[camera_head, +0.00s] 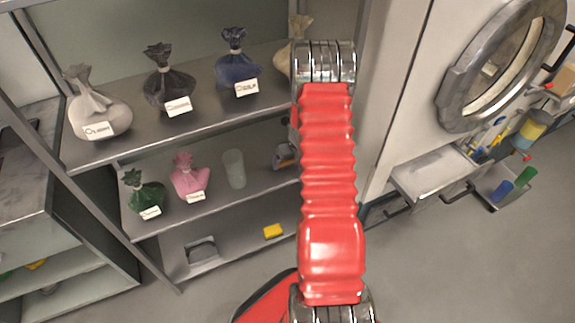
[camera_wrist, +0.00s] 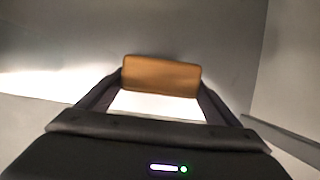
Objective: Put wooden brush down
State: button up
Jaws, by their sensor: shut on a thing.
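The wooden brush (camera_wrist: 161,75) shows in the wrist view as an orange-brown block with rounded corners. It lies between the tips of my gripper (camera_wrist: 158,88), whose two dark fingers close on its left and right ends. A bright white patch shows below the brush, between the fingers; I cannot tell whether it is part of the brush. Behind it is a plain grey surface, and I cannot tell whether the brush touches it. In the head view my red arm hides the gripper and the brush.
A grey shelf rack (camera_head: 215,215) holds several tied bags with labels, a clear cup (camera_head: 234,168) and a yellow block (camera_head: 273,231). To the right are a round metal door (camera_head: 457,95) and a side tray (camera_head: 432,172). Bare floor (camera_head: 470,270) lies at lower right.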

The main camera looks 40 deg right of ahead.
jog(key=shift+f, duration=1)
jog(key=o, duration=1.3)
jog(key=shift+v, duration=6.1)
jog(key=shift+n, duration=0.3)
